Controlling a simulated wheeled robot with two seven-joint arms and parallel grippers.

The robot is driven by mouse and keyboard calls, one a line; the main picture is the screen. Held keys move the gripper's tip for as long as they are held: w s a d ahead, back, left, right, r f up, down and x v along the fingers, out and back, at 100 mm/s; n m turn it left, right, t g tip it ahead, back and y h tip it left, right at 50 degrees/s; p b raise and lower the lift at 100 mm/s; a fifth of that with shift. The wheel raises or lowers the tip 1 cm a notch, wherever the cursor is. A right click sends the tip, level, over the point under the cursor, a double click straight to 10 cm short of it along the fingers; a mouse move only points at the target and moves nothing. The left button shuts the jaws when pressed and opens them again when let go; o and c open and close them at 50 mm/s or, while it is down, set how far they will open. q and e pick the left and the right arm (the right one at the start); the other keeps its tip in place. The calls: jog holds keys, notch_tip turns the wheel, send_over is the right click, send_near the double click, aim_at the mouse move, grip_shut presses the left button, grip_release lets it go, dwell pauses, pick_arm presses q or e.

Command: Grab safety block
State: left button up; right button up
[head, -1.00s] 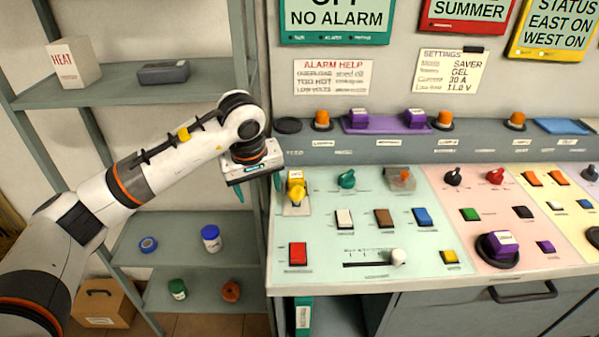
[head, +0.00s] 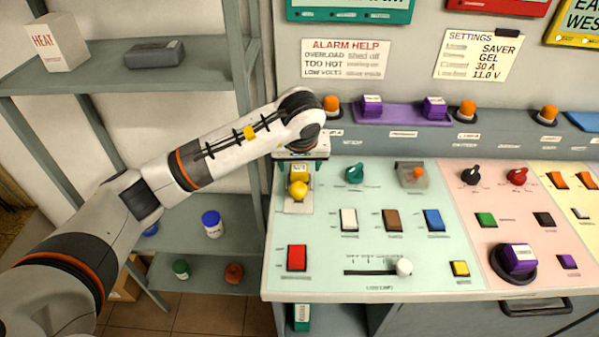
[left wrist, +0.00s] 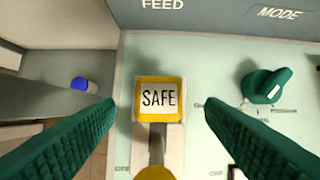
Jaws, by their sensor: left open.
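The safety block (head: 299,172) is a small yellow block at the top left corner of the control panel. In the left wrist view the block (left wrist: 159,99) shows a white label reading SAFE. A yellow-knobbed lever (head: 298,190) stands just in front of it. My left gripper (head: 300,157) is over the block; its fingers are mostly hidden in the head view. In the left wrist view the green fingers of the left gripper (left wrist: 160,104) are open, one on each side of the block, with gaps and no visible contact. My right gripper is not in view.
A teal knob (head: 355,174) stands right of the block, with white (head: 349,219) and red (head: 297,257) switches in front. The grey ledge (head: 350,140) rises behind. Shelves (head: 185,213) with a blue-lidded jar (head: 212,224) lie left of the panel edge.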

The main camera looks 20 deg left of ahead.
aim_at(299, 167)
pick_arm(q)
jog(key=p+x, duration=0.1)
jog(key=x, duration=0.3)
jog(key=shift+w+a, duration=0.15)
jog(key=shift+w, duration=0.05)
jog(key=shift+c, duration=0.5)
jog(key=c, duration=1)
